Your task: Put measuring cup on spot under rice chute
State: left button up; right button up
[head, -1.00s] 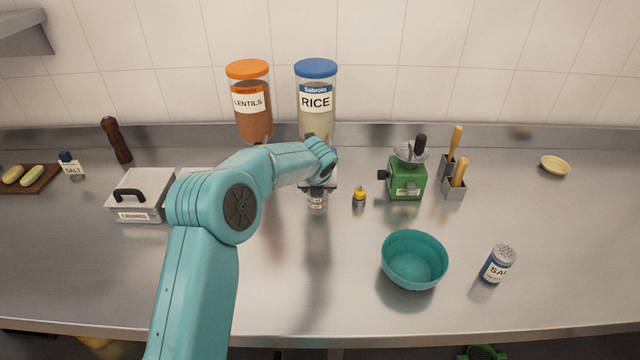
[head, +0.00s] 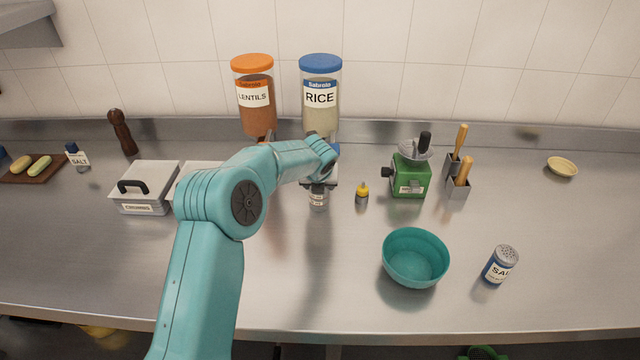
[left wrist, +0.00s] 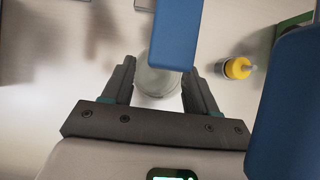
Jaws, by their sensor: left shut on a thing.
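The rice dispenser (head: 320,105), clear with a blue lid and a RICE label, stands at the back; its lower part is mostly hidden behind my arm. My left gripper (head: 318,187) is low in front of it, shut on the measuring cup (head: 317,201), a small clear cup with a marked side. In the left wrist view the cup (left wrist: 157,78) sits between the two fingers (left wrist: 156,88), partly covered by a blue part (left wrist: 178,30) above it. The cup's base and the spot under the chute are hard to make out. My right gripper is not in view.
The lentils dispenser (head: 254,100) stands left of the rice. A small yellow-topped bottle (head: 362,194) is close right of the cup, then a green grinder (head: 410,177). A teal bowl (head: 415,258) and salt shaker (head: 500,265) are at front right. Lidded box (head: 147,185) at left.

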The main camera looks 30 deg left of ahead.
pick_arm(q)
jog(key=shift+s+r, duration=0.2)
jog(key=shift+f, duration=0.1)
jog(key=o, duration=1)
jog(key=shift+w+f, duration=0.1)
jog(key=shift+f, duration=0.1)
jog(key=shift+c, duration=0.2)
jog(key=o, duration=0.4)
jog(key=shift+w+f, duration=0.1)
jog(key=shift+w, duration=0.1)
jog(key=shift+s+r, duration=0.2)
jog(key=shift+s, duration=0.05)
jog(key=shift+r, duration=0.2)
jog(key=b+v, duration=0.1)
jog(key=v, duration=1)
jog(key=shift+s+d+r+b, duration=0.1)
jog(key=shift+d+r+b, duration=0.05)
jog(key=shift+r+b, duration=0.15)
